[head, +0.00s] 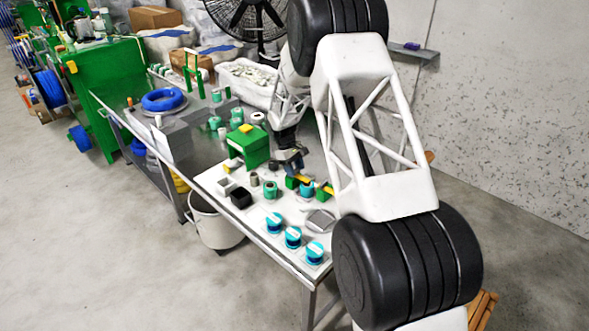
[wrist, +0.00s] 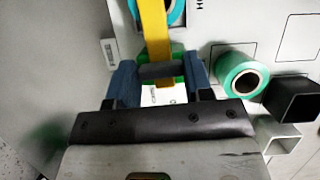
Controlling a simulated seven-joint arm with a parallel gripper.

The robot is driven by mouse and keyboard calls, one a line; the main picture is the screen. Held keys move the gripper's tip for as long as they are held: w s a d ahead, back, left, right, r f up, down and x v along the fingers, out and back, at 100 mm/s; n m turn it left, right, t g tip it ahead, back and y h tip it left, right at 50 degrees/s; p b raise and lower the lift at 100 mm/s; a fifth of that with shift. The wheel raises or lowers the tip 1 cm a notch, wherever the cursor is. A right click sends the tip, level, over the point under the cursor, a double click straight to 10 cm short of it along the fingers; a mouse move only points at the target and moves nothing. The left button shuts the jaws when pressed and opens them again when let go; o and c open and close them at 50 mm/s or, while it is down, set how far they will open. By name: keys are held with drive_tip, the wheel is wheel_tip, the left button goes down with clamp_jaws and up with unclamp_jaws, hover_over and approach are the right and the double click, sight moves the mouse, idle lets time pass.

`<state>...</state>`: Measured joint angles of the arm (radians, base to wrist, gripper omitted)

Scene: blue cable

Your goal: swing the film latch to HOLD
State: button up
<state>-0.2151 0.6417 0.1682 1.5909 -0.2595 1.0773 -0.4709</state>
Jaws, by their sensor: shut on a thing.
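The film latch looks like a yellow arm (wrist: 155,30) with a dark grey cross bar over a green block (wrist: 178,52). My gripper (wrist: 160,72) has a blue finger at either side of the cross bar and is shut on it. In the head view the yellow arm (head: 303,180) lies between green blocks, with my gripper (head: 290,160) just behind and above its left end. Part of a label starting with "HO" shows at the top of the wrist view; the rest is cut off. A teal spool (wrist: 175,10) lies partly under the yellow arm.
A green roll (wrist: 241,74), a black square holder (wrist: 292,100) and a pale square holder (wrist: 280,135) stand right of my gripper. Several teal-and-white spools (head: 293,237) line the table's front edge. A green box (head: 248,147) stands left of my gripper.

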drive_tip(key=shift+m, duration=0.5)
drive_tip(key=o, duration=0.9)
drive_tip(key=shift+v, duration=3.9)
drive_tip(key=shift+d, duration=0.15)
